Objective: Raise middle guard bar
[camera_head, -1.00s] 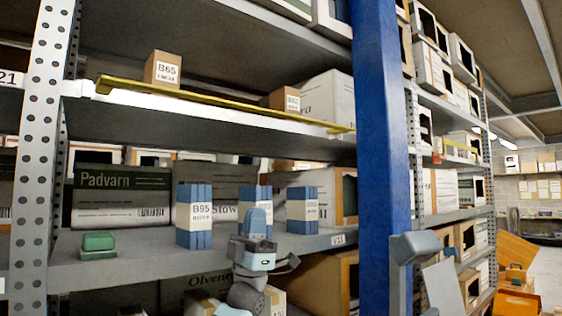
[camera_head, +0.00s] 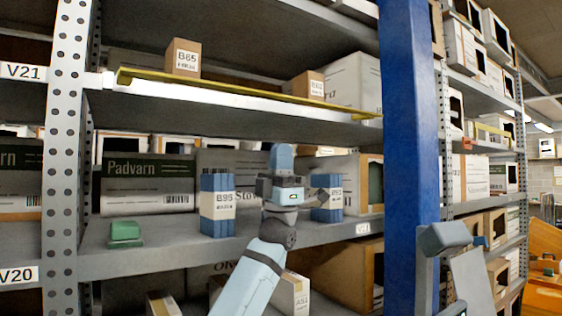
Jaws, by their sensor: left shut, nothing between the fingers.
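A yellow guard bar (camera_head: 245,92) runs along the front edge of the shelf above my left gripper. Its left end is near the perforated grey upright and its right end is near the blue post. It lies low along the pale shelf edge. My left gripper (camera_head: 282,156) points upward, shut and empty, in front of the shelf below, apart from the bar and under it. The gripper hides part of the goods behind it. My right gripper is not in view.
A blue post (camera_head: 408,160) stands right of the bar. Two small cartons (camera_head: 183,58) (camera_head: 308,84) sit behind the bar. Blue packs (camera_head: 217,205) (camera_head: 327,205) and a green item (camera_head: 125,233) stand on the lower shelf. Another yellow bar (camera_head: 490,131) shows in the right bay.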

